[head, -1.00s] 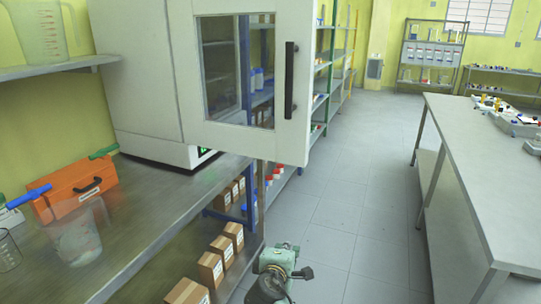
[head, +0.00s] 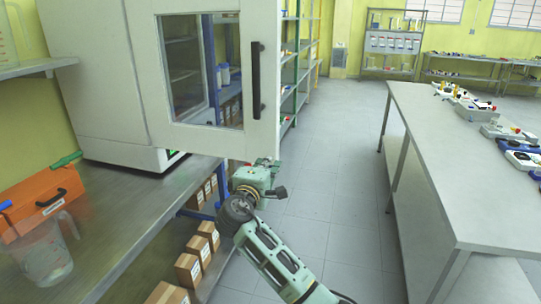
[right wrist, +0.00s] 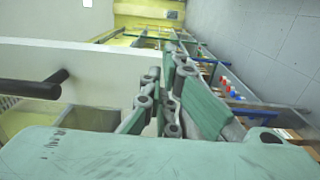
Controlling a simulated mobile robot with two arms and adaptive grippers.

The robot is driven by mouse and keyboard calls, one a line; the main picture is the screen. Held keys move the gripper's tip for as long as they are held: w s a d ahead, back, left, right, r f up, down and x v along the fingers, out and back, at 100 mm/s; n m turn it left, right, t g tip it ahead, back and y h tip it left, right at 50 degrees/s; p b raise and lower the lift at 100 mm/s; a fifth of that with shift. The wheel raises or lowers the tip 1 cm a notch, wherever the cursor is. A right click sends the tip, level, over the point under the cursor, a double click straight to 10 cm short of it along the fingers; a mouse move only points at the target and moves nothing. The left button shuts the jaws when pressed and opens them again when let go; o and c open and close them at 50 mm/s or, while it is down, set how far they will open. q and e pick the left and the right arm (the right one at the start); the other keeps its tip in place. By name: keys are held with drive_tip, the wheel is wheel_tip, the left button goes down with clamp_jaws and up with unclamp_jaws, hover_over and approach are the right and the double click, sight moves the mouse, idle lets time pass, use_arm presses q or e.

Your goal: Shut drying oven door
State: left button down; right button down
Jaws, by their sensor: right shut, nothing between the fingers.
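The drying oven (head: 85,75) is a white cabinet on the steel bench. Its white door (head: 215,136), with a glass window, stands open toward the aisle. A black vertical handle (head: 256,80) is near its right edge. My right gripper (head: 265,165) is at the door's lower right corner, below the handle. In the right wrist view the gripper's fingers (right wrist: 172,62) are together and empty. The door (right wrist: 120,62) and handle (right wrist: 30,88) lie left of them. I cannot tell whether the gripper touches the door. My left gripper is not in view.
On the steel bench (head: 130,205) stand an orange toolbox (head: 45,200) and a clear beaker (head: 45,255). Cardboard boxes (head: 198,248) sit below. A long table (head: 440,150) stands at right. The grey aisle floor (head: 325,160) between is clear.

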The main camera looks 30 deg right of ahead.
sight(274, 153)
drive_tip(key=shift+p+x, duration=0.3)
drive_tip(key=shift+x, duration=1.45)
